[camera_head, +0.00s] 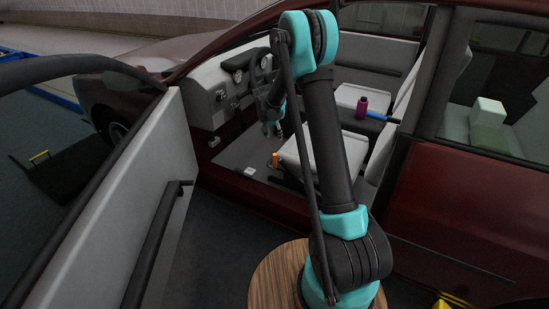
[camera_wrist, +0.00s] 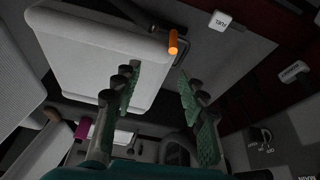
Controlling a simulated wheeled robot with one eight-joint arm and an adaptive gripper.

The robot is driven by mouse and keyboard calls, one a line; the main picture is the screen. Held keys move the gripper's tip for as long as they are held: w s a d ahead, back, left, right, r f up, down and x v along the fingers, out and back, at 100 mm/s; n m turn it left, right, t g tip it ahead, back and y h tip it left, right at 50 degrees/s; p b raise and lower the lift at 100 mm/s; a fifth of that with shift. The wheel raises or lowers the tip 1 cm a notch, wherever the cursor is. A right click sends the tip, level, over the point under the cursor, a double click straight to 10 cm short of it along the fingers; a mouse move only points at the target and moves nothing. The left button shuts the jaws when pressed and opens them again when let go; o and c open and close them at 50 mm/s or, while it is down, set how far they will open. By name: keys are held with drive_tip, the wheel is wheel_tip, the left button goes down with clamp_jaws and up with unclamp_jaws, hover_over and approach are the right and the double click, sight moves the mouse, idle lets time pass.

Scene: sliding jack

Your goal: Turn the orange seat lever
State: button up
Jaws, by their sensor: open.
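The orange seat lever (camera_head: 275,160) is a short upright piece at the front edge of the near grey seat, inside the open car door. In the wrist view the orange lever (camera_wrist: 173,42) is an orange end on a dark bar beside the light seat cushion (camera_wrist: 90,55). My gripper (camera_head: 271,128) is inside the car, above and beyond the lever in the head view. In the wrist view my gripper (camera_wrist: 160,78) has its two green fingers spread apart, with nothing between them. The lever shows past the fingertips, apart from them.
The open door (camera_head: 150,195) stands at the left of the doorway. The dashboard (camera_head: 228,80) lies beyond my gripper. A magenta cup-like object (camera_head: 362,107) and a blue bar (camera_head: 377,116) are by the far seat. A white FUEL tab (camera_wrist: 220,21) is near the lever.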

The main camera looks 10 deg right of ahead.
drive_tip(key=m, duration=0.1)
approach(274, 155)
drive_tip(key=shift+h, duration=0.3)
drive_tip(key=x, duration=1.1)
drive_tip(key=shift+a+f, duration=0.1)
drive_tip(key=shift+a, duration=0.1)
drive_tip(key=shift+c, duration=0.3)
clamp_jaws()
